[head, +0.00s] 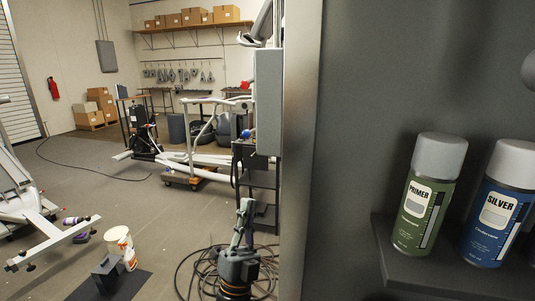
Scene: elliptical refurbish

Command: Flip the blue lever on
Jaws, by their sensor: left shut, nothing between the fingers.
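A small blue part (246,134), which looks like the blue lever, shows at the left edge of a tall grey box (268,100). It is too small to tell which way it is set. My left gripper (245,204) is low in the middle of the head view, pointing up, with its fingers shut and empty. In the picture it is below the blue part and apart from it. My right gripper is not in view.
A dark panel fills the right side, with a green primer can (428,195) and a blue silver can (497,205) on a shelf (420,268). Black cable (190,268) lies coiled on the floor.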

